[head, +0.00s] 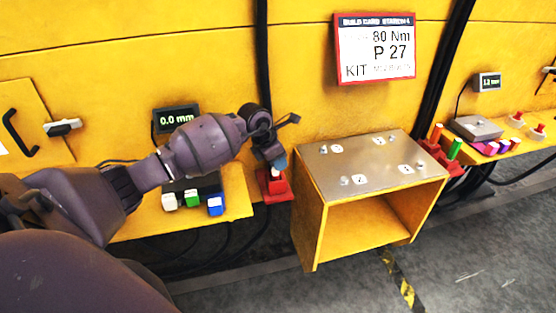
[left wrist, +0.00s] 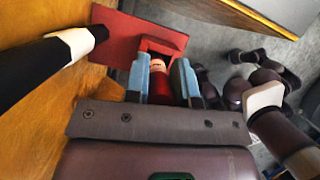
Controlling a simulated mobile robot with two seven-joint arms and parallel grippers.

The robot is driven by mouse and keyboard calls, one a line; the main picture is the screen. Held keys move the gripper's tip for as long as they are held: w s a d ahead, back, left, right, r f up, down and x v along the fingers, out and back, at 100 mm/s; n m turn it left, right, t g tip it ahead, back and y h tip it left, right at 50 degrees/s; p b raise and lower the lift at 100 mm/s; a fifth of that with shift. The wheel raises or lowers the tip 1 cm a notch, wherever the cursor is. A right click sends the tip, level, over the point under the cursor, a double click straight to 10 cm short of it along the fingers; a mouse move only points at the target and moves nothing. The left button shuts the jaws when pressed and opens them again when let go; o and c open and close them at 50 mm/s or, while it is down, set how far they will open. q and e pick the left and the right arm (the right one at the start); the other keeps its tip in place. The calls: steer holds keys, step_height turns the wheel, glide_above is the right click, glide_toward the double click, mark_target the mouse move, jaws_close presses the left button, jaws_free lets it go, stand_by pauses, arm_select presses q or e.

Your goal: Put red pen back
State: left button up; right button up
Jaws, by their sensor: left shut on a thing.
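My left gripper (head: 278,163) is at the small red holder (head: 277,186) on the right end of the left yellow shelf. In the left wrist view, the blue fingers of the left gripper (left wrist: 162,78) are shut on the red pen (left wrist: 159,88). The pen's pale end points at the dark square opening in the red holder (left wrist: 120,38). I cannot tell whether that end is inside the opening.
A metal-topped yellow stand (head: 386,172) is just right of the holder. White, green and blue blocks (head: 191,199) line the left shelf near a gauge display (head: 176,118). Another red holder (head: 447,162) has an orange pen (head: 436,133) and a green pen (head: 455,148).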

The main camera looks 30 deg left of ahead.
steer(key=shift+w, duration=0.15)
arm_select(q)
steer(key=o, duration=1)
arm_select(e)
steer(key=shift+w+r, duration=0.1)
steer(key=shift+w, duration=0.1)
steer(key=shift+s, duration=0.1)
arm_select(q)
steer(key=shift+s+a+r, duration=0.1)
steer(key=shift+r, duration=0.2)
steer(key=shift+w+d+r+p+v, duration=0.3)
steer(key=shift+p+v, duration=0.35)
steer(key=shift+v, duration=2.1)
steer(key=shift+w+d+r+p+v, duration=0.15)
steer(key=shift+w+p+v, duration=0.4)
steer(key=shift+v, duration=2.2)
steer(key=shift+w+d+r+p+v, duration=0.2)
steer(key=shift+p+v, duration=0.55)
steer(key=shift+v, duration=2)
arm_select(e)
steer(key=shift+t, duration=0.3)
steer(key=shift+w+r, duration=0.25)
steer(key=shift+r, duration=1.05)
steer(key=shift+w+r, duration=0.2)
steer(key=shift+r, duration=1.05)
